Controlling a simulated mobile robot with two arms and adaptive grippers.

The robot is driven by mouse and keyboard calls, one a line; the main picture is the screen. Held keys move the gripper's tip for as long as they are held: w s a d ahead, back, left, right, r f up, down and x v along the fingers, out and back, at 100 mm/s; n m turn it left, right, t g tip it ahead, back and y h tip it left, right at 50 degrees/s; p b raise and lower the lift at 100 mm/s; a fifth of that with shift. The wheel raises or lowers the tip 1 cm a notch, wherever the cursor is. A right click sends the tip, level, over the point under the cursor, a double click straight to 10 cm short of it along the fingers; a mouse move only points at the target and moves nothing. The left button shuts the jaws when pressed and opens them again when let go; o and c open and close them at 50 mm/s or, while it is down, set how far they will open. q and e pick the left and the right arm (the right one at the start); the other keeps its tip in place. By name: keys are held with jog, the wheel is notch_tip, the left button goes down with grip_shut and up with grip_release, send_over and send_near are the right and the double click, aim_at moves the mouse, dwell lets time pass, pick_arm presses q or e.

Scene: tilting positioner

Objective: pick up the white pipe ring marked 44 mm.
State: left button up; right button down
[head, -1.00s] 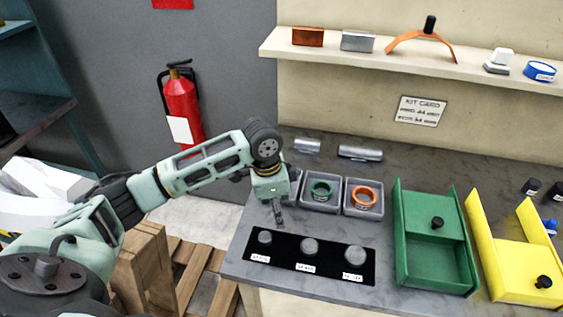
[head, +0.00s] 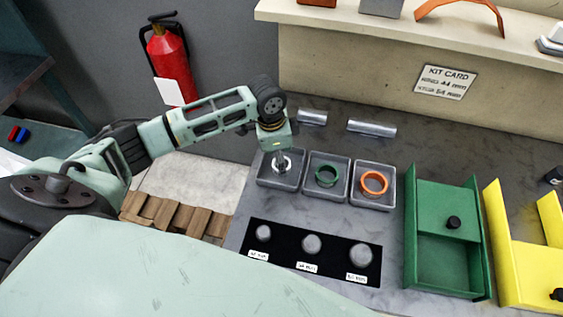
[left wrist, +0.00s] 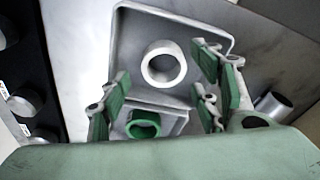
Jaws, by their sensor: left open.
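The white pipe ring (left wrist: 165,83) lies flat in the left grey tray (left wrist: 125,35); no marking on it is readable. In the head view, the white ring (head: 288,167) is partly hidden by my left gripper (head: 281,158), which points down over that tray (head: 265,182). In the left wrist view my left gripper (left wrist: 160,90) is open, with its green-padded fingers spread apart and nothing between them held. The ring shows beyond the fingers. My right gripper is not in view.
A green ring (head: 318,178) and an orange ring (head: 384,184) lie in neighbouring trays. A black mat (head: 290,254) with several grey discs lies in front. A green box (head: 410,240) and a yellow tray (head: 489,250) stand right. Metal cylinders (head: 371,128) lie behind the trays.

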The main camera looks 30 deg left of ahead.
pick_arm(q)
jog(key=f, duration=0.2)
jog(key=shift+w+f, duration=0.2)
jog(key=shift+f, duration=0.15)
jog(key=shift+d, duration=0.1)
jog(key=shift+c, duration=0.6)
jog(key=c, duration=0.4)
jog(key=shift+c, duration=0.8)
jog(key=c, duration=0.5)
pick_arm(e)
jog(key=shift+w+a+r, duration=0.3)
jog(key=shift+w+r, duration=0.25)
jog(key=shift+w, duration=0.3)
